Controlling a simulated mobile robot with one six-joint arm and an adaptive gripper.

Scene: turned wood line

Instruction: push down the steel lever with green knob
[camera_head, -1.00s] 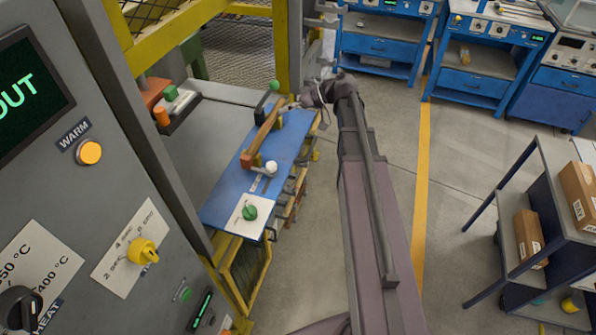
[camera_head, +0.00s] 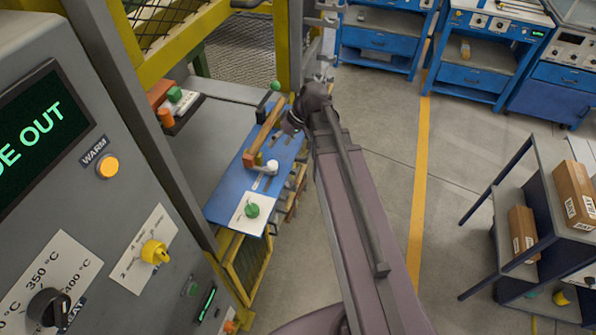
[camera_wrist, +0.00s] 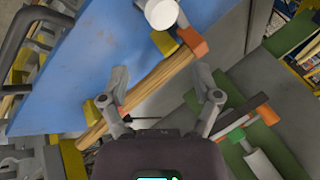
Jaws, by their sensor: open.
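In the head view, a green knob (camera_head: 275,85) stands at the far end of the blue bench top, at the end of a short steel lever (camera_head: 267,97). My gripper (camera_head: 291,124) is just to the right of and nearer than that lever, over the blue bench top (camera_head: 225,198), apart from the knob. In the wrist view my gripper (camera_wrist: 163,102) is open and empty, its two fingers spread with part of a wooden bar (camera_wrist: 150,82) showing between them. The lever is not clearly made out in the wrist view.
A second green knob (camera_head: 252,210) sits on a white plate at the bench's near end, and a white knob (camera_head: 271,166) stands beside the bar. A dark tray (camera_head: 188,115) lies to the left. Yellow frame posts (camera_head: 283,45) rise behind. Open floor lies right.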

